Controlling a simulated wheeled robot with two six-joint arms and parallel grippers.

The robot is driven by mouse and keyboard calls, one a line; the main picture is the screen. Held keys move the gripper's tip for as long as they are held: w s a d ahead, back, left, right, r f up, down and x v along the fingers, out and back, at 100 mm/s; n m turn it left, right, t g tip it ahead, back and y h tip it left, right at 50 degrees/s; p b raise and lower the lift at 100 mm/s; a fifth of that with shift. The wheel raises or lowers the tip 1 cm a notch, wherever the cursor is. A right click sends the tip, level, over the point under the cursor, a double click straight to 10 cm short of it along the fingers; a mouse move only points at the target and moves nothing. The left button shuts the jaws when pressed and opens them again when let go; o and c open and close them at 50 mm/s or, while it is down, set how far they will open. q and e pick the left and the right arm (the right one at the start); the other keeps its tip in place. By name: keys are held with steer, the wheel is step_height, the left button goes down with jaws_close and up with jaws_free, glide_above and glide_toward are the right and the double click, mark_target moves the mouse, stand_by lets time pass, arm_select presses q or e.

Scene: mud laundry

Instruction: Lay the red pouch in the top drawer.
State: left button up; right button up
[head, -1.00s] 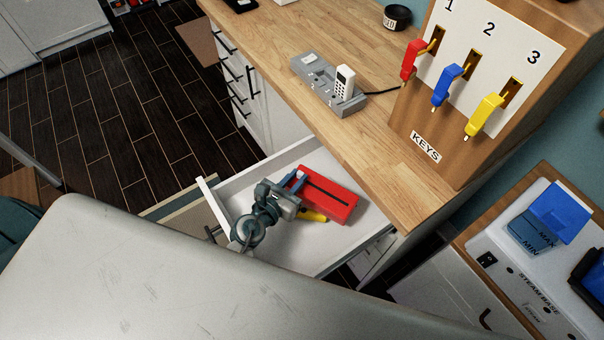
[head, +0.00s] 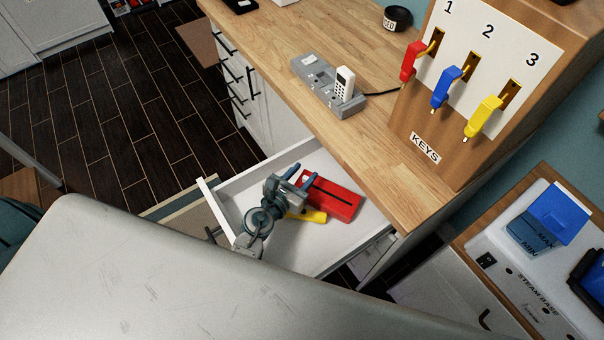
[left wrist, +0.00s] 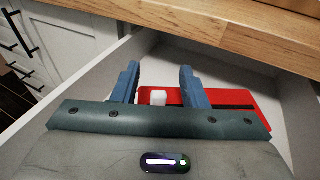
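The red pouch (head: 338,201), flat with a dark line across it, lies inside the pulled-out white drawer (head: 262,176). It also shows in the left wrist view (left wrist: 240,97), with a small white patch near its left end. My left gripper (head: 301,177) is over the drawer at the pouch's left end. Its two blue fingers (left wrist: 160,86) are spread apart, with part of the pouch visible between and beyond them. Whether a finger touches the pouch I cannot tell. My right gripper is not in view.
A yellow object (head: 314,216) lies in the drawer beside the pouch, partly hidden by my gripper. The wooden countertop (head: 385,175) overhangs the drawer's back. The drawer's right floor is clear.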

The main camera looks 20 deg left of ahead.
arm_select(q)
steer(key=shift+r, duration=0.1)
steer(key=shift+r+p, duration=0.25)
steer(key=shift+p, duration=0.05)
steer(key=b+v, duration=0.3)
steer(key=v, duration=0.9)
steer(key=shift+f, duration=0.25)
steer(key=shift+a+r, duration=0.1)
steer(key=shift+a, duration=0.05)
